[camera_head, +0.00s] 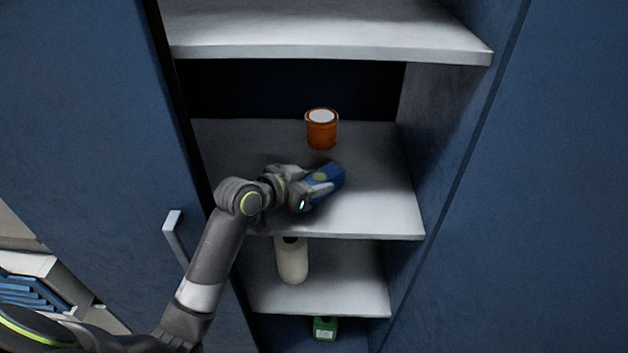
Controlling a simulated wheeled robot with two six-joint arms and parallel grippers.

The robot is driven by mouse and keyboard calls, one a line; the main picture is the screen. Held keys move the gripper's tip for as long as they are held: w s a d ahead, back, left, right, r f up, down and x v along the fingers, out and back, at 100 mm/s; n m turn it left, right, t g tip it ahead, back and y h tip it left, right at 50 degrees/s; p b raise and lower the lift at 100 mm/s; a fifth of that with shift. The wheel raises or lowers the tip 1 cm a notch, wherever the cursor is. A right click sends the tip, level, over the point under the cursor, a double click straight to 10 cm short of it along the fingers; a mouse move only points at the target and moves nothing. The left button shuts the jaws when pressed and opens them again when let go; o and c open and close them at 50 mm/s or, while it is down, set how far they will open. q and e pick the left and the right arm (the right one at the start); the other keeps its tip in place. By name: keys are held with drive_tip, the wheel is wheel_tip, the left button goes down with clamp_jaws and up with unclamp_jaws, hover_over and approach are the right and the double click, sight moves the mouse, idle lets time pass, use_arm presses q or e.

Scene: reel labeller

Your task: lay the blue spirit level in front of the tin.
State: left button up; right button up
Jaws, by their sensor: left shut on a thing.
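The orange-brown tin (321,131) with a pale top stands upright toward the back of the middle shelf (382,205). My left gripper (317,188) is shut on the blue spirit level (329,178), in front of the tin and apart from it. The level has a yellow-green spot on it and is partly hidden by the gripper. I cannot tell whether the level touches the shelf. My right gripper is not in view.
The upper shelf (330,30) is empty where it shows. A door with a handle (174,236) is at the left. The middle shelf's right side is clear.

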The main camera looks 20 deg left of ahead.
use_arm(q)
drive_tip(key=shift+f, duration=0.25)
drive_tip(key=o, duration=1.3)
drive_tip(key=b+v, duration=0.1)
drive_tip(key=v, duration=1.1)
drive_tip(key=shift+s+d, duration=0.1)
